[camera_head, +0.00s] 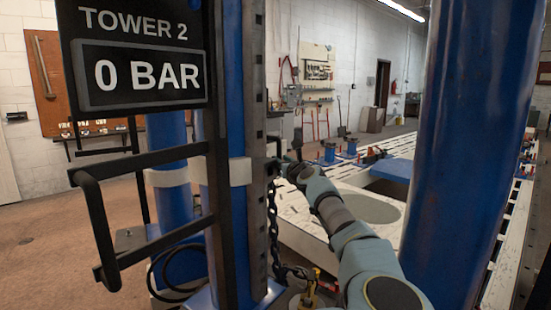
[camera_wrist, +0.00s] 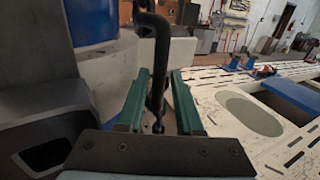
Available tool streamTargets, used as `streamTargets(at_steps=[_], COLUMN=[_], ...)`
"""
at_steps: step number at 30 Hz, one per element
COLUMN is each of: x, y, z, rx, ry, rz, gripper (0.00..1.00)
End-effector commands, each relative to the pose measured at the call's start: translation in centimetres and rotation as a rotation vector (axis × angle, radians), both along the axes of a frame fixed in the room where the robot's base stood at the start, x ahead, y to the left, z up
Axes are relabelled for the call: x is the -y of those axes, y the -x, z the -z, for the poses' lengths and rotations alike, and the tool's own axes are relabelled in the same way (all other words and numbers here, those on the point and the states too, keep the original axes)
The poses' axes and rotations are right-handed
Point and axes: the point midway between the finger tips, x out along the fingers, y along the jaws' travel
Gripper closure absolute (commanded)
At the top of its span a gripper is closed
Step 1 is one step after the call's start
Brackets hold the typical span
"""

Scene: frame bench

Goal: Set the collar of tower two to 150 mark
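Tower two's sign (camera_head: 140,50) reads "TOWER 2" and "0 BAR" in the head view. Its blue column (camera_head: 233,100) carries a pale band (camera_head: 240,172) that looks like the collar, beside a dark upright rail with square holes (camera_head: 255,215). No 150 mark is readable. My gripper (camera_head: 288,165) is at the right of the rail, at about the band's height. In the wrist view, a black bent handle (camera_wrist: 160,45) runs down between the green fingers of my gripper (camera_wrist: 158,90). The fingers stand apart, with a gap visible at the right; contact is unclear.
A black tubular frame (camera_head: 95,215) stands at the left of the tower. A chain (camera_head: 273,230) hangs under the gripper by the rail. A thick blue post (camera_head: 470,140) rises at the right. A pale slotted bench (camera_head: 350,180) lies behind my arm.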

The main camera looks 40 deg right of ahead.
Motion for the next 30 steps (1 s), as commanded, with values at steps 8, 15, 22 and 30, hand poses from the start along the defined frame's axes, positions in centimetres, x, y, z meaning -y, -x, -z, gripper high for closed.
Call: streamTargets(at_steps=[8,15,22,30], x=[0.02,0.02,0.03,0.05], y=[0.10,0.08,0.09,0.11], z=[0.02,0.03,0.03,0.04], rx=[0.000,0.000,0.000,-0.001], ry=[0.000,0.000,0.000,0.000], rz=[0.000,0.000,0.001,0.001], gripper=[0.66,0.89,1.00,1.00])
